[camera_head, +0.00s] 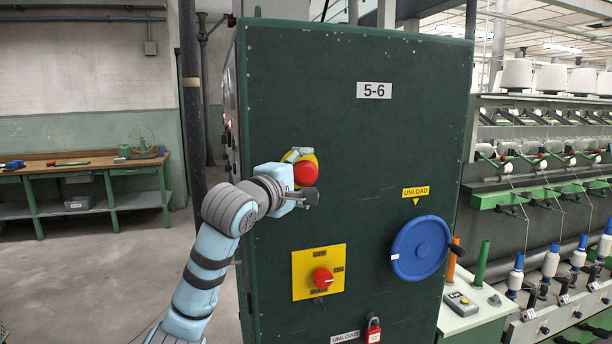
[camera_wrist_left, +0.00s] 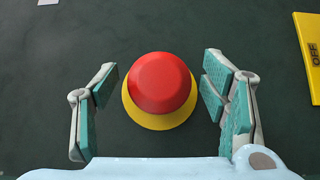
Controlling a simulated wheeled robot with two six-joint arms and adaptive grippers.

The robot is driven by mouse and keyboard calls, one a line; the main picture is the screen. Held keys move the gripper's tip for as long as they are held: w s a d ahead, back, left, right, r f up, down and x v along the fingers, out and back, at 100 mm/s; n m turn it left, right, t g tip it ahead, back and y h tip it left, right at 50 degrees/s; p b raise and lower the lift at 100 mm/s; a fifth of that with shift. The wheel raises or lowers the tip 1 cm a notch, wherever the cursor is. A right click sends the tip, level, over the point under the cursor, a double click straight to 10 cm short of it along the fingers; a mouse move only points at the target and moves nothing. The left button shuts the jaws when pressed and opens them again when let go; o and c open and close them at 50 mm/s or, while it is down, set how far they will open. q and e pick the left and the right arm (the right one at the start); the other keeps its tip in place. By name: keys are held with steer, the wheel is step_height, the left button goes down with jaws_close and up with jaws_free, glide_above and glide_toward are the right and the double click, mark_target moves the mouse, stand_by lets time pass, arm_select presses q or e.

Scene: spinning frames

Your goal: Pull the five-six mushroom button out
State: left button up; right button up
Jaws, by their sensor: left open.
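In the left wrist view the button (camera_wrist_left: 160,83) is between the two open fingers of my left gripper (camera_wrist_left: 158,95), with a gap on each side. In the head view my left gripper (camera_head: 304,176) is at the button, and its wrist and fingers cover part of the yellow base. My right gripper is not in view.
A yellow plate with a red rotary switch (camera_head: 322,278) is below the button. A blue handwheel (camera_head: 420,248) under an UNLOAD sign and a red padlock (camera_head: 373,330) are on the same face. Spinning frames (camera_head: 550,160) stand at right, a workbench (camera_head: 85,168) at left.

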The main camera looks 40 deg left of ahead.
arm_select(q)
steer(key=s+d, duration=0.1)
steer(key=s, duration=0.6)
steer(key=shift+d, duration=0.15)
